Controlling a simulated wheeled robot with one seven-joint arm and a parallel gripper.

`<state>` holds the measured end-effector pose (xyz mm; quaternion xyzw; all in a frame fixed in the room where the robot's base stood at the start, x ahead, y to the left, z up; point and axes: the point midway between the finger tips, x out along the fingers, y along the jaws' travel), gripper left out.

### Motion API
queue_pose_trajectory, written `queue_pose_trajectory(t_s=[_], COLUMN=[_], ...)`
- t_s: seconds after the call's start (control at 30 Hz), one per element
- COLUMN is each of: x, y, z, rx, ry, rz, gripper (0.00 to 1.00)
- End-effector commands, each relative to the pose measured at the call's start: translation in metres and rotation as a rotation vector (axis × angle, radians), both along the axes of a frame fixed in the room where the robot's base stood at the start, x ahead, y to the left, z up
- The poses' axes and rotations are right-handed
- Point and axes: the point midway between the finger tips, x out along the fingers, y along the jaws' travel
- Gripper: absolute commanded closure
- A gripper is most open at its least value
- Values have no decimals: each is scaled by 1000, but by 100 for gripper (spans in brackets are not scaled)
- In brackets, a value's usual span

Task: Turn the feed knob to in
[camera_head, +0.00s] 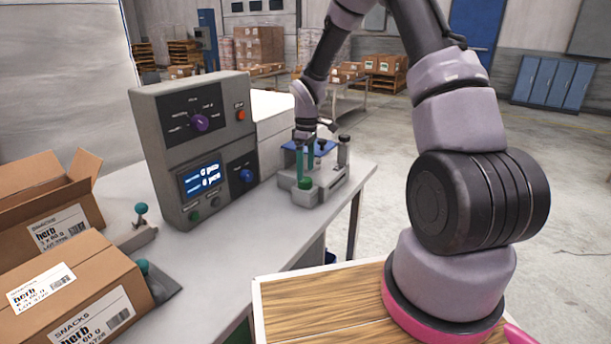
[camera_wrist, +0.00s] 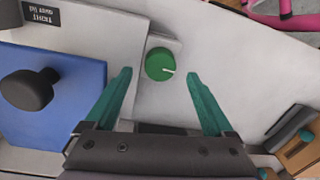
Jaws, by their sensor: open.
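In the head view the green knob (camera_head: 305,184) is low on the front of a small grey fixture (camera_head: 328,184). My gripper (camera_head: 305,166) is open above it, its teal fingers pointing down. In the wrist view my gripper's fingertips (camera_wrist: 160,76) lie either side of the knob, apart from it. No feed label or "in" mark is readable on the knob.
A blue lid (camera_wrist: 75,78) with a black knob (camera_wrist: 28,90) is just left of my gripper in the wrist view. A grey control box (camera_head: 195,148) with purple and blue knobs stands left on the bench. Cardboard boxes (camera_head: 80,290) crowd the bench's near left.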

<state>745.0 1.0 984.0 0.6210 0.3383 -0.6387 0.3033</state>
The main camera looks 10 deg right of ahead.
Motion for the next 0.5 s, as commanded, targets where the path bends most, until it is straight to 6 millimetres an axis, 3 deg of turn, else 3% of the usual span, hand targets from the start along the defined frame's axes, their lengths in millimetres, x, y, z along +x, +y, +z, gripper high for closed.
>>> queue_pose_trajectory(t_s=[0.2, 0.5], x=[4, 4], y=[-2, -3], z=[47, 75], rx=[0, 0], ry=[-5, -1], rz=[-2, -1], gripper=[12, 12])
